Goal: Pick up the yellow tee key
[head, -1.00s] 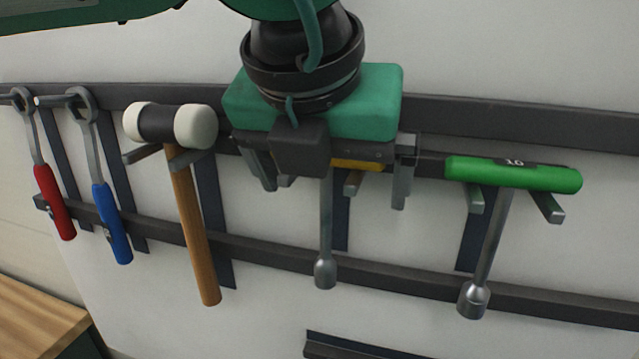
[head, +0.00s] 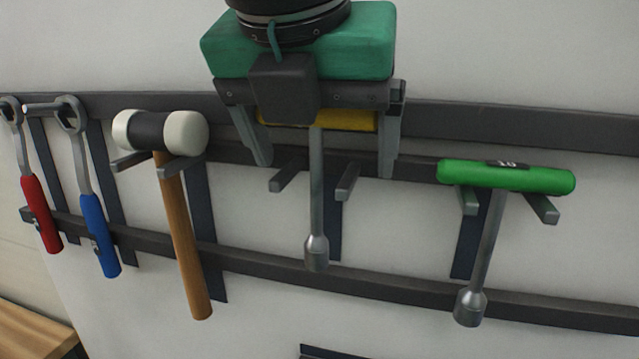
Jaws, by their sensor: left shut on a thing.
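The yellow tee key has a yellow crossbar handle (head: 348,121) and a grey steel shaft with a socket end (head: 316,200) hanging straight down. My left gripper (head: 322,150) is shut on the yellow handle, with one finger at each end of it. The gripper's dark housing hides part of the handle. The handle is above its two grey hook pegs (head: 346,181), apart from them. The shaft passes in front of the rack. My right gripper is not in view.
A green tee key (head: 506,176) hangs to the right on its own pegs. A mallet (head: 160,131), a blue wrench (head: 104,243) and a red wrench (head: 40,215) hang to the left. Dark horizontal rails (head: 530,122) cross the white wall. A wooden top (head: 30,330) is at lower left.

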